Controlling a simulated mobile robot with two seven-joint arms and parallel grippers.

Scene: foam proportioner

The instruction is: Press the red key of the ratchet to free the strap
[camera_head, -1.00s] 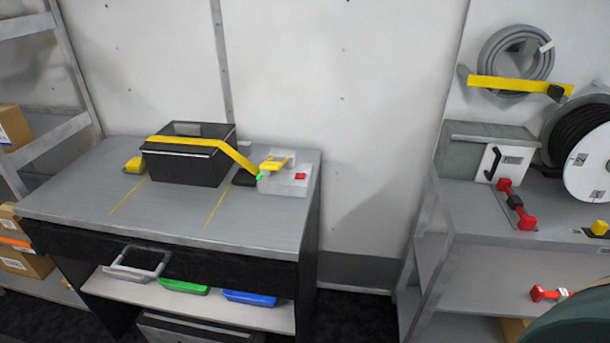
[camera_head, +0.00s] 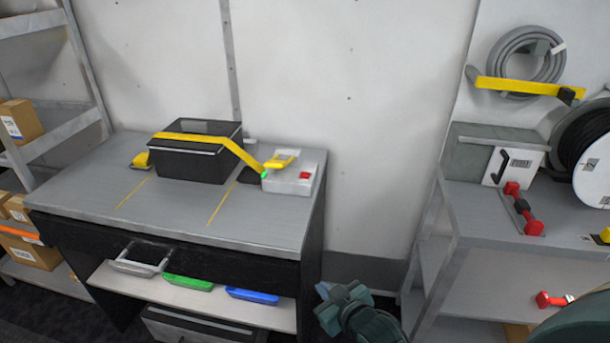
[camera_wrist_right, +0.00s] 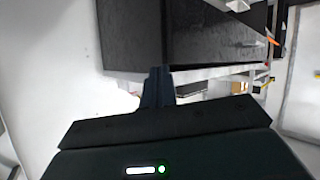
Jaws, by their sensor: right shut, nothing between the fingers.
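The ratchet (camera_head: 290,177) is a light grey block at the right end of the workbench. Its red key (camera_head: 305,175) faces front right, and a yellow handle (camera_head: 280,162) lies on top. A yellow strap (camera_head: 200,138) runs from the ratchet over a black case (camera_head: 196,160). A small green spot shows where the strap meets the ratchet. My right gripper (camera_head: 328,294) is low in the head view, below and right of the bench, apart from the ratchet. In the right wrist view its fingers (camera_wrist_right: 157,75) are together and empty. My left gripper is not in view.
A grey shelf unit (camera_head: 475,215) with a cable reel stands at the right. Open floor lies between them.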

